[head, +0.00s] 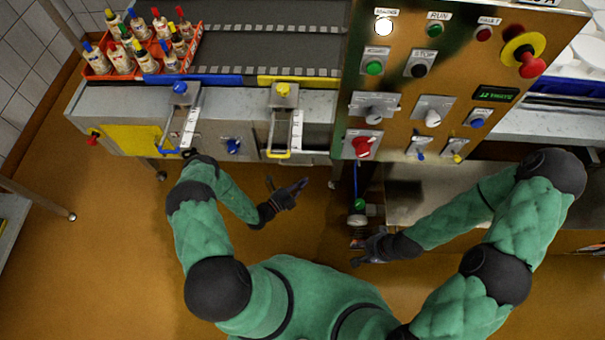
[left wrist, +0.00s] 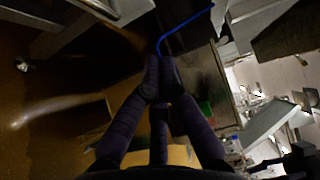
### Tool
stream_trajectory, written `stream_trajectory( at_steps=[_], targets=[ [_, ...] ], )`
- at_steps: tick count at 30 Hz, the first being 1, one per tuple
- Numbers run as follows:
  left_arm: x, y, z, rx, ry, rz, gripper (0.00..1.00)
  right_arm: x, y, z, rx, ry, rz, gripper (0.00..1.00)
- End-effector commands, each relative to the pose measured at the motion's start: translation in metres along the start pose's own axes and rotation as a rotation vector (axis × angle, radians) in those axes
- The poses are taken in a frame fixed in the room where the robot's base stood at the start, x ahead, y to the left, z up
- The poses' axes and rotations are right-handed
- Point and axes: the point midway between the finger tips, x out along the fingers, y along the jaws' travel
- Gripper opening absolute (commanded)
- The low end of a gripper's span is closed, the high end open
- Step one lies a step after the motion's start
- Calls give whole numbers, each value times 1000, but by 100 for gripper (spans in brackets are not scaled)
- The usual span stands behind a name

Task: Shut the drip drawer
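A grey steel tray-like body (head: 405,187) is low under the control panel in the head view. It may be the drip drawer, but I cannot tell for sure or see how far out it stands; my right arm covers part of it. My left gripper (head: 287,183) is in front of the machine, its fingers spread and empty, touching nothing. It also shows in the left wrist view (left wrist: 160,75), with dark machine parts beyond its fingers.
The control panel (head: 440,85) with buttons and knobs overhangs the front. Levers with blue (head: 180,88) and yellow (head: 283,89) knobs stick out at the left. An orange crate (head: 99,67) of bottles stands on the machine. The brown floor (head: 110,240) at the left is mostly free.

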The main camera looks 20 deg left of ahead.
Motion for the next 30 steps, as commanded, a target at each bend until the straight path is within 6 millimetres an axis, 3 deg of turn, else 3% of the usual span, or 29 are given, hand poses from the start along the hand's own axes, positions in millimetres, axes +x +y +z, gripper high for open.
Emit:
stream_trajectory(
  at_steps=[15,22,30],
  targets=[
    [92,1,6,5,-3,-4,0,21,8,-1,0,0,0,40],
    [109,1,25,2,-3,-2,0,29,10,-1,0,0,0,40],
    [114,0,30,0,-3,0,0,30,11,-1,0,0,0,40]
  ],
)
